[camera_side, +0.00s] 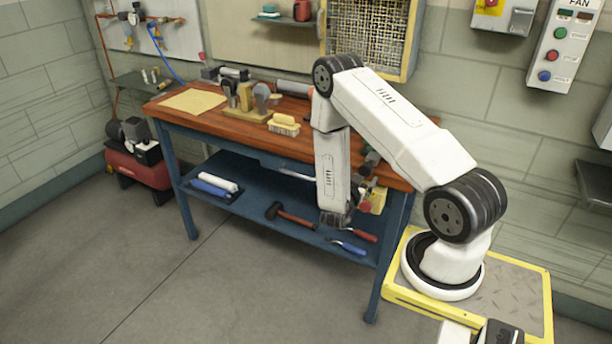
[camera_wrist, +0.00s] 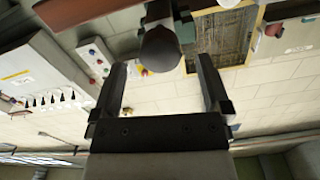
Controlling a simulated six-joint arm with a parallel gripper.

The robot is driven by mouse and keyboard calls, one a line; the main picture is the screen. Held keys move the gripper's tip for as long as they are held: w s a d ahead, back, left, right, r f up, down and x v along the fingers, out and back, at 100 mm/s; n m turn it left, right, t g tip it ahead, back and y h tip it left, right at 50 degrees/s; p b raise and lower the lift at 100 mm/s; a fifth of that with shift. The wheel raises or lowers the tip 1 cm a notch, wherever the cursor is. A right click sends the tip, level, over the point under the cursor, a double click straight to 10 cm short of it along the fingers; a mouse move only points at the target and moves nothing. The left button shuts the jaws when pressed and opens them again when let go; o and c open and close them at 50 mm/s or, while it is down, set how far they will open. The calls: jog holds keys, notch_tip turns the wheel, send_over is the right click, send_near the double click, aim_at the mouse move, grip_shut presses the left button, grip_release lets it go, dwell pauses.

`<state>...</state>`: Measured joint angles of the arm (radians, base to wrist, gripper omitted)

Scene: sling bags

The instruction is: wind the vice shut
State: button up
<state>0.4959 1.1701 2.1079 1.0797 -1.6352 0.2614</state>
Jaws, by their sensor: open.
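In the wrist view my gripper (camera_wrist: 160,62) is open, with one dark finger at each side and nothing held. A dark, rounded end (camera_wrist: 160,48) shows between and just beyond the fingertips, with a gap to each finger; it looks like part of the vice. A grey-green body shows behind it at the picture's top edge. In the side view a dark part, perhaps the vice (camera_side: 371,160), shows at the bench's right front, largely hidden by my arm. A red ball (camera_side: 365,207) and something yellow (camera_side: 378,199) show below it. My gripper is not clear there.
The wooden bench top (camera_side: 228,121) carries a brush (camera_side: 284,124), yellow paper (camera_side: 193,101) and other tools towards the left. A blue lower shelf (camera_side: 250,200) holds a hammer (camera_side: 290,215) and hand tools. The floor in front is clear. A control box (camera_side: 565,48) hangs on the wall.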

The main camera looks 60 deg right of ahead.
aim_at(367, 167)
jog(key=shift+d, duration=2.9)
jog(key=c, duration=1.3)
jog(key=shift+m, duration=0.4)
